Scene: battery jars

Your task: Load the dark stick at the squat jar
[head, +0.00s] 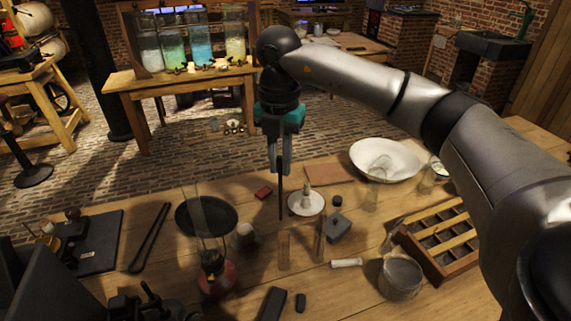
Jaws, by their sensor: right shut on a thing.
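My right gripper (280,172) hangs pointing down above the near table. It is shut on a thin dark stick (280,206), which hangs upright below the fingers. The stick's lower end is above or in front of the table items around a small white dish (306,202); I cannot tell the exact height. A wide, low glass jar (401,278) stands at the front right of the table, right of and nearer than the stick; it looks like the squat jar, though I cannot be sure. My left gripper does not show.
The near table holds a wooden compartment tray (447,268), a white basin (408,160), a dark round pan (190,229), tongs (149,238) and a red-based lamp (216,277). Several tall jars with coloured liquids (201,42) stand on a back bench (180,80).

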